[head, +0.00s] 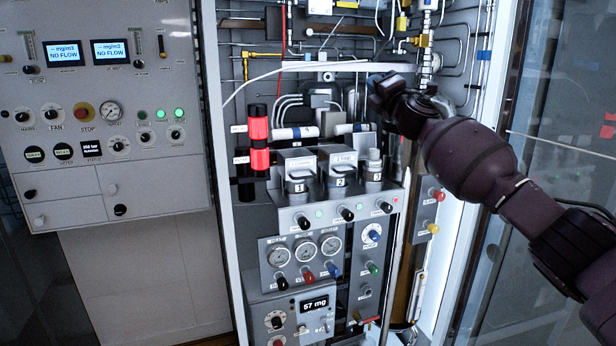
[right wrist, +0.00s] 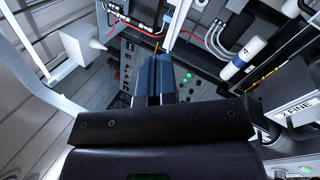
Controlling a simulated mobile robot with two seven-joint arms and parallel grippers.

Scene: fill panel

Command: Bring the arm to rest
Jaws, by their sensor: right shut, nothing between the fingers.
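My right arm comes in from the right in the head view and reaches into the open cabinet. My right gripper (head: 375,80) is at the upper middle of the cabinet, in front of the tubing and above the numbered filter units. In the right wrist view the two fingers (right wrist: 154,75) are together, with nothing between them. They point at the cabinet's inside and seem to touch nothing. My left gripper is in neither view.
A grey panel (head: 180,60) with two NO FLOW displays is at the left. The cabinet holds filter units (head: 338,180), gauges (head: 304,250) and a 57 mg display (head: 314,303). A glass door (head: 560,110) stands at the right. A white cylinder (right wrist: 243,58) is right of the fingers.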

